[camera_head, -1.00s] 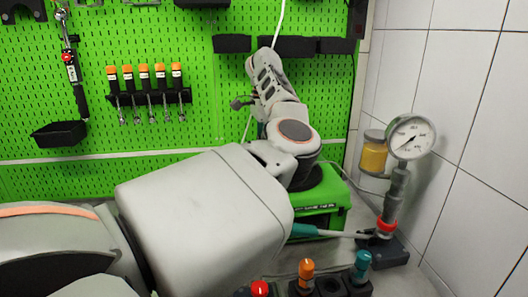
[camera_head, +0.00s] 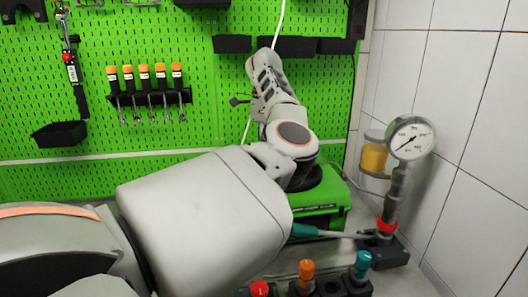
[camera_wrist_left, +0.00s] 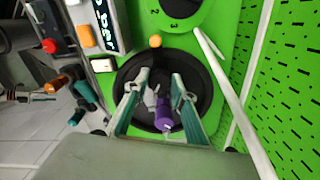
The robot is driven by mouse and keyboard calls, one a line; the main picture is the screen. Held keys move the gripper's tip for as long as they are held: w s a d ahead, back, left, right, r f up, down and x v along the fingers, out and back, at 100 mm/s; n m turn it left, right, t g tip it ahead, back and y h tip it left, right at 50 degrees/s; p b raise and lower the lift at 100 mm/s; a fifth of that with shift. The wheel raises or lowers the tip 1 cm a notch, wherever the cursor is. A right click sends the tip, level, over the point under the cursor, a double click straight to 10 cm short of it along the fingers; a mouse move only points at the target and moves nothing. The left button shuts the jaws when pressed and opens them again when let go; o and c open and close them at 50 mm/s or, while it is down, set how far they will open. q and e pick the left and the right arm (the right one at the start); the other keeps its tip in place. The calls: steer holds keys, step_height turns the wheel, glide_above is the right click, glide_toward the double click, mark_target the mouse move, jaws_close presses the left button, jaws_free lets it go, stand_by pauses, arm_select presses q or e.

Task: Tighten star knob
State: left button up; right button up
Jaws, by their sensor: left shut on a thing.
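My left gripper (camera_wrist_left: 160,82) shows in the left wrist view as two teal fingers standing a little apart in front of a round black plate (camera_wrist_left: 203,92) on the green pump housing. A small grey piece (camera_wrist_left: 150,97) and a purple cylinder (camera_wrist_left: 163,113) lie between the fingers. I take these to be the star knob, held by the fingers; its exact shape is too small to tell. In the head view my left arm covers much of the green pump housing (camera_head: 318,226), and that gripper's fingers are hidden. My right gripper is not in view.
A pressure gauge (camera_head: 411,138) stands on the right, beside a yellow-filled jar (camera_head: 374,158) and the tiled wall. Orange (camera_head: 306,267), teal (camera_head: 362,262) and red (camera_head: 259,289) capped pieces stand at the front. A green pegboard (camera_head: 100,170) with tools closes the back.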

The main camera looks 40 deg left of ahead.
arm_select(q)
steer(key=o, duration=1.1)
step_height(320, 180, up, 12)
stand_by(0.6)
